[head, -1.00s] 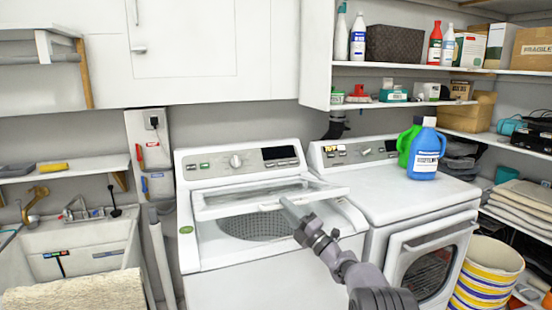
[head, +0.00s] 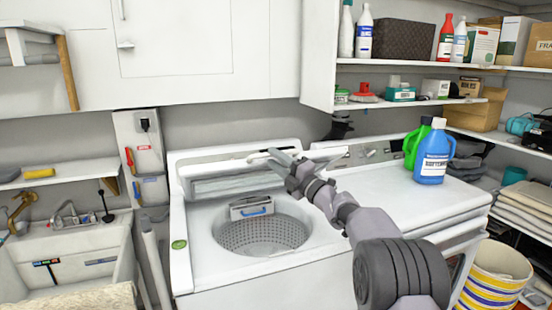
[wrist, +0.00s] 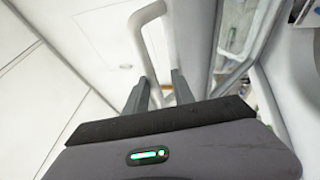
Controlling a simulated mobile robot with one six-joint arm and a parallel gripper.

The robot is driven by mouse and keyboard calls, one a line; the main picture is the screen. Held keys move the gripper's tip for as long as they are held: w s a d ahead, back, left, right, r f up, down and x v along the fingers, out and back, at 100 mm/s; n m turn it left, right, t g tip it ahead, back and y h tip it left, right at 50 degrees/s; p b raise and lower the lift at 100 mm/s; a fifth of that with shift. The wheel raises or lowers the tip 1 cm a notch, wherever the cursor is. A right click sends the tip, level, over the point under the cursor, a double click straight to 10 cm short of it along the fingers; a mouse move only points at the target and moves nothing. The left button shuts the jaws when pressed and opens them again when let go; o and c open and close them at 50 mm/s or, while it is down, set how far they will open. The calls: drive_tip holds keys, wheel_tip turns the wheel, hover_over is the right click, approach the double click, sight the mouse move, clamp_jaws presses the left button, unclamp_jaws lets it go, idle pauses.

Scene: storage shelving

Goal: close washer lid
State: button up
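The white top-load washer (head: 205,262) stands in the middle of the head view with its drum opening uncovered. Its lid (head: 225,184) is raised, standing steeply at the back in front of the control panel. My gripper (head: 270,156) is at the top right edge of the lid. In the wrist view its two fingers (wrist: 158,82) are apart, with a pale curved bar (wrist: 145,40) showing beyond and between them. I cannot tell whether the fingers touch the bar or the lid. My gripper and arm hide part of the panel.
A dryer (head: 385,200) stands right of the washer, with a blue bottle (head: 433,158) and a green bottle (head: 412,145) on top. White cabinets (head: 180,45) hang above. A sink (head: 75,250) is at left and a striped basket (head: 495,270) at lower right.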

drive_tip(key=shift+f, duration=0.15)
drive_tip(key=s+d+f+b, duration=0.5)
drive_tip(key=s+d+f, duration=0.5)
drive_tip(key=d+f, duration=0.1)
drive_tip(key=shift+d+f, duration=0.3)
drive_tip(key=shift+d, duration=0.5)
idle(0.4)
